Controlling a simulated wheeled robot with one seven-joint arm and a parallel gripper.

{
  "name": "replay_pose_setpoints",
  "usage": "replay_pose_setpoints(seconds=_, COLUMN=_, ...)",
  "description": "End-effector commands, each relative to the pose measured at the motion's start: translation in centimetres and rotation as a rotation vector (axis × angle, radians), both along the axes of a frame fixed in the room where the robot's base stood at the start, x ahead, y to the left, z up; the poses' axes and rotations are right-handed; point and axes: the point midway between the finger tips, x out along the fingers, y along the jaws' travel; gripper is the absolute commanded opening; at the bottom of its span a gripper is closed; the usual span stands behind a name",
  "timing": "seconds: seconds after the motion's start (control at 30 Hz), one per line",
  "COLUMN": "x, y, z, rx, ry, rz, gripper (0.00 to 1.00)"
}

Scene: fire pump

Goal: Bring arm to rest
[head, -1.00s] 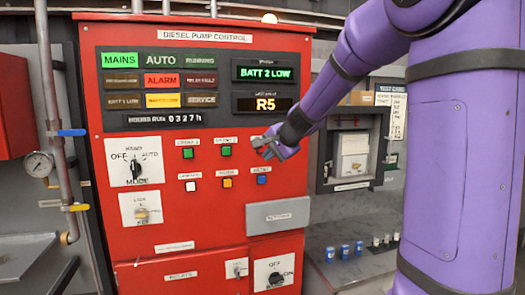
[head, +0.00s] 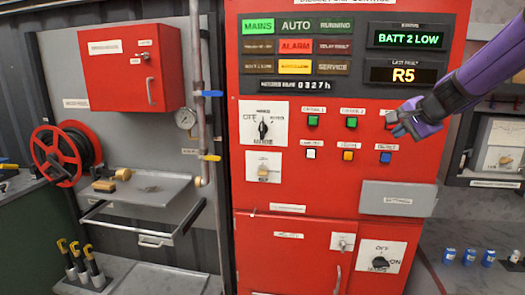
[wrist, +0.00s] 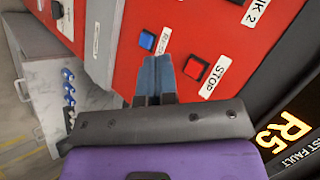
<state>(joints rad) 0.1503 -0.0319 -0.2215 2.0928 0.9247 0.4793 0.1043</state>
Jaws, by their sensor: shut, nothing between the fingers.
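My gripper (head: 393,122) is in front of the red diesel pump control panel (head: 320,190), at the right of the upper button row. In the wrist view my gripper (wrist: 154,75) has its fingers together, with nothing between them. A red button labelled STOP (wrist: 195,67) shows just right of the fingertips; in the head view my gripper covers that spot. A blue button (wrist: 147,40) shows beyond the fingertips; it is also below my gripper in the head view (head: 385,157). I cannot tell whether the fingers touch the panel. My purple arm (head: 490,75) reaches in from the right.
A grey box (head: 398,198) juts from the panel below the buttons. Pipework with a gauge (head: 186,118), a red hose reel (head: 66,152) and a shelf (head: 140,187) are at the left. Blue items (head: 468,257) stand on a grey surface at the lower right.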

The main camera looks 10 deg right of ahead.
Motion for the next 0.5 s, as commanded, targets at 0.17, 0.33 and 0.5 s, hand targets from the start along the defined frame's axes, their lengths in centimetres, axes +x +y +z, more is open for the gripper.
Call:
replay_pose_setpoints(seconds=0.17, x=-4.8, y=4.5, z=1.4, rx=-0.092, ry=0.018, rz=0.183, gripper=0.0)
replay_pose_setpoints(seconds=0.33, x=-11.1, y=8.9, z=1.9, rx=-0.23, ry=0.055, rz=0.398, gripper=0.0)
replay_pose_setpoints(seconds=0.5, x=-17.7, y=11.9, z=1.3, rx=-0.391, ry=0.103, rz=0.595, gripper=0.0)
